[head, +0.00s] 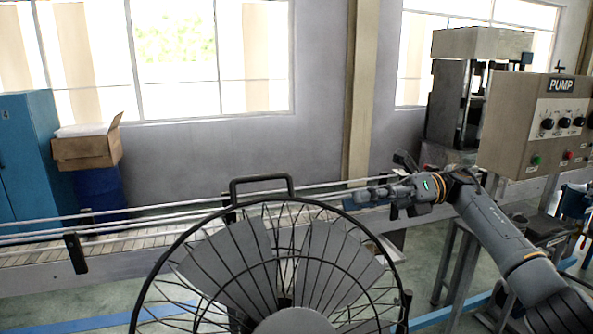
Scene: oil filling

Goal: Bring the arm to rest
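My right arm comes in from the lower right and reaches up and to the left. My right gripper (372,194) is at its end, pointing left, above the conveyor rails (330,184) and behind the top right of the large fan (275,270) as seen here. Its fingers are small and overlap in this view, so their opening is unclear. I see nothing clearly held in it. My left arm and gripper are not in the picture.
The black wire-caged fan fills the lower middle. A pump control box (540,120) stands right, near my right arm. A cardboard box (88,148) sits on a blue drum (100,190) beside a blue cabinet (28,155). The conveyor (130,243) runs along the wall.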

